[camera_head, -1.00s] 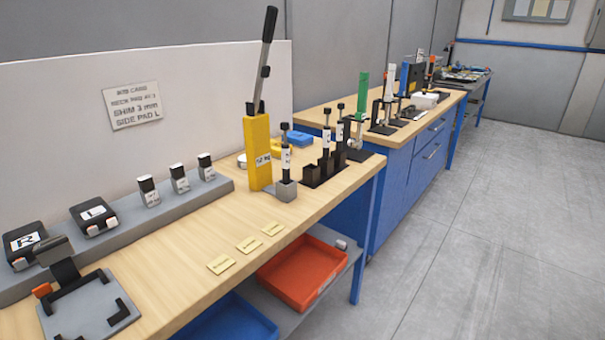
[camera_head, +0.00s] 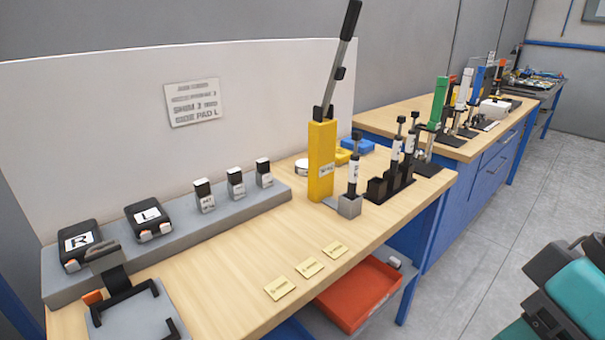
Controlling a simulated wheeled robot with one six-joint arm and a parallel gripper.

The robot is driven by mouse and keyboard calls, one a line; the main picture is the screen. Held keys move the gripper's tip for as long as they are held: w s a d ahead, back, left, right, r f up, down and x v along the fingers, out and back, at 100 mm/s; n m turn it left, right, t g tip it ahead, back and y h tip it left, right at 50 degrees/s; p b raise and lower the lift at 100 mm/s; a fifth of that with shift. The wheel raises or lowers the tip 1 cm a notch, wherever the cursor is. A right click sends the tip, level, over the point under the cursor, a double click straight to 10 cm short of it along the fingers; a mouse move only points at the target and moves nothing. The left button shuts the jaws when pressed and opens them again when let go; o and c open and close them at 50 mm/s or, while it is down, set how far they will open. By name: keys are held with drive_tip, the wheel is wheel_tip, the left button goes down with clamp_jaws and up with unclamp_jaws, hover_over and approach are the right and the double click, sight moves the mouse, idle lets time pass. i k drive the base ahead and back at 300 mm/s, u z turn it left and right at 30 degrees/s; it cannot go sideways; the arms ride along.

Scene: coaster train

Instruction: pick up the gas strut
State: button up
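Several slim dark upright cylinders with white labels and black top ends look like gas struts. One strut (camera_head: 353,177) stands in a small grey block (camera_head: 349,206) just right of the yellow lever press. Two more, a nearer strut (camera_head: 395,153) and a farther strut (camera_head: 409,147), stand in a stepped black rack (camera_head: 377,190) to the right. Their label text is too small to read. A teal and dark part of my arm shows at the lower right edge, away from the struts. I cannot make out my gripper's fingers.
A yellow press (camera_head: 321,160) with a tall lever stands beside the struts. Pads, small labelled blocks and a grey fixture (camera_head: 135,312) occupy the left bench. Three yellow tags (camera_head: 309,268) lie near the front edge. A red bin (camera_head: 358,294) sits below. The floor at right is open.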

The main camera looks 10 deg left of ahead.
sight(354, 168)
drive_tip(key=u, duration=0.25)
drive_tip(key=i, duration=1)
drive_tip(key=z, duration=0.2)
